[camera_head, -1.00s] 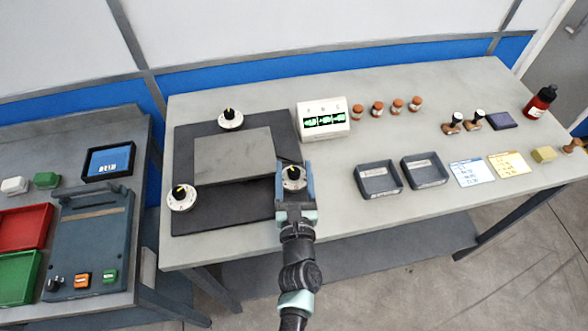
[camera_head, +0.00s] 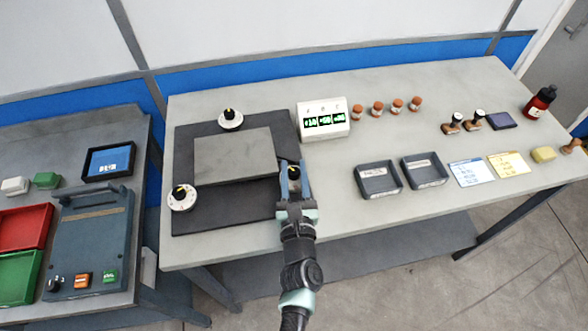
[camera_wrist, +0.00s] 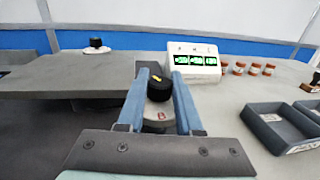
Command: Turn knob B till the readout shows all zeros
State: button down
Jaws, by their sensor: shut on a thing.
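Three black knobs on white dials stand around a dark plate: one at the back (camera_head: 230,114), one at the left (camera_head: 181,194), and one at the right (camera_head: 293,172). My gripper (camera_head: 292,168) is shut on the right knob, with a finger on each side. The white readout box (camera_head: 324,118) shows three green number fields, also visible in the wrist view (camera_wrist: 195,62). The digits are too small to read surely.
A raised grey slab (camera_head: 235,156) lies just left of my gripper. Two dark trays (camera_head: 378,193) sit to the right, with cards (camera_head: 468,173) beyond. Several brown-capped pieces (camera_head: 378,108) stand beside the readout. The bench between them is bare.

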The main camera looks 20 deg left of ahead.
jog(key=shift+d+r+n+g+y+p, duration=0.1)
jog(key=shift+n+g+y+p, duration=0.25)
jog(key=shift+y+p, duration=0.25)
jog(key=shift+w+n+g+y+p, duration=0.1)
jog(key=shift+n+g+y+p, duration=0.45)
jog(key=shift+n+y, duration=0.4)
jog(key=n+g+y, duration=0.1)
jog(key=n+g+y+b, duration=0.1)
jog(key=g+y, duration=0.1)
jog(key=shift+f, duration=0.3)
jog(key=n+g+y+b, duration=0.1)
jog(key=n+g+b, duration=0.1)
jog(key=g+b, duration=0.1)
jog(key=n+g+y+b, duration=0.2)
jog(key=b, duration=0.1)
jog(key=shift+f+n+g, duration=0.15)
jog(key=shift+n+g, duration=0.15)
jog(key=shift+g, duration=0.1)
jog(key=n+g+y+b, duration=0.1)
jog(key=n+g+b, duration=0.1)
jog(key=g+b, duration=0.1)
jog(key=shift+r+g+b, duration=0.25)
jog(key=shift+g+b, duration=0.15)
jog(key=shift+b, duration=0.05)
jog(key=shift+r+n, duration=0.1)
jog(key=shift+n, duration=0.2)
